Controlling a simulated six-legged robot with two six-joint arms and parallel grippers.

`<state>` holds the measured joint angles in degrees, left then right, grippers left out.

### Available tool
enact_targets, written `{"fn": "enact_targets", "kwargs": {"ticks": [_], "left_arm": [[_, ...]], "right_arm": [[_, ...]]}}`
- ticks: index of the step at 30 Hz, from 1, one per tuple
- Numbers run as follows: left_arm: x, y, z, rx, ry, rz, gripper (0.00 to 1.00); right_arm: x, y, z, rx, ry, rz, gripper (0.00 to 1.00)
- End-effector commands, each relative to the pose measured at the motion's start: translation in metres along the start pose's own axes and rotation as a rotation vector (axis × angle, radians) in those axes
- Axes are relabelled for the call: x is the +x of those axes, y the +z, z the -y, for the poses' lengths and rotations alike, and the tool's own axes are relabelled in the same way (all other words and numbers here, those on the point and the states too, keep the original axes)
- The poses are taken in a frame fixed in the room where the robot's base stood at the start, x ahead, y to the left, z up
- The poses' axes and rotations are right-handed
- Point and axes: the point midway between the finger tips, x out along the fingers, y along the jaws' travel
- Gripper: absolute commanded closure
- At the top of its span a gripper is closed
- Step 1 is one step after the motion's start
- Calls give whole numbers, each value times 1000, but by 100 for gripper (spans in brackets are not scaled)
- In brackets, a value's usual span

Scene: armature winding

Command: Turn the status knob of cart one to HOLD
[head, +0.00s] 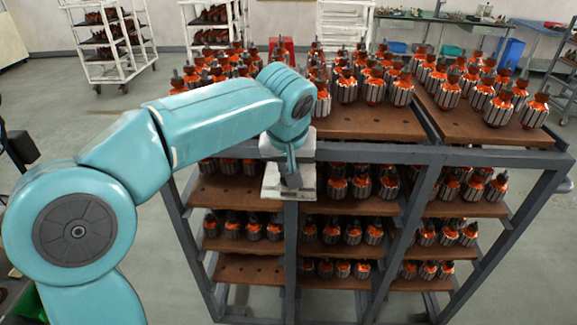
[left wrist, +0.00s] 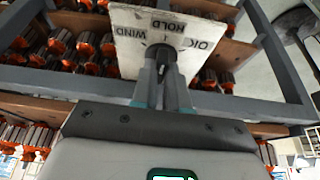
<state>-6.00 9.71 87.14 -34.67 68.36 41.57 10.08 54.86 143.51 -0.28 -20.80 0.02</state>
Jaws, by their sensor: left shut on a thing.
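Cart one is the dark grey metal rack (head: 360,154) in the head view. A white status plate (head: 272,185) is fixed to its near side. In the left wrist view the plate (left wrist: 128,62) shows WIND at left, HOLD at the top and OK at right. The dark status knob (left wrist: 160,50) sits at its middle, partly hidden by my fingers; I cannot tell which label it points to. My left gripper (left wrist: 161,75) is shut on the knob. In the head view the left gripper (head: 290,178) reaches down in front of the plate. My right gripper is not in view.
Wooden shelves (head: 455,125) on the cart hold rows of orange-and-silver armatures (head: 403,90) close behind the plate. A white trolley (head: 105,72) stands at back left and a green workbench (head: 450,20) at back right. The grey floor is open to the left.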

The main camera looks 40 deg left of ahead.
Motion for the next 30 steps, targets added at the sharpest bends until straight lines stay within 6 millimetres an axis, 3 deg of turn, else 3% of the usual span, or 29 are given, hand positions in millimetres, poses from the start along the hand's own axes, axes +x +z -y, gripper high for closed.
{"fn": "enact_targets", "kwargs": {"ticks": [16, 17, 18, 30], "left_arm": [[-2, -4, 0, -23, -5, -15, 100], [-2, -4, 0, -23, -5, -15, 76], [-2, -4, 0, -22, -5, -14, 63], [-8, -2, 0, -21, -7, -6, 61]], "right_arm": [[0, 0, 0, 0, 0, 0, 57], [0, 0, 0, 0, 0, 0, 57], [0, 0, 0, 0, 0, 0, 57], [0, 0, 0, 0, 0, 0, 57]]}}
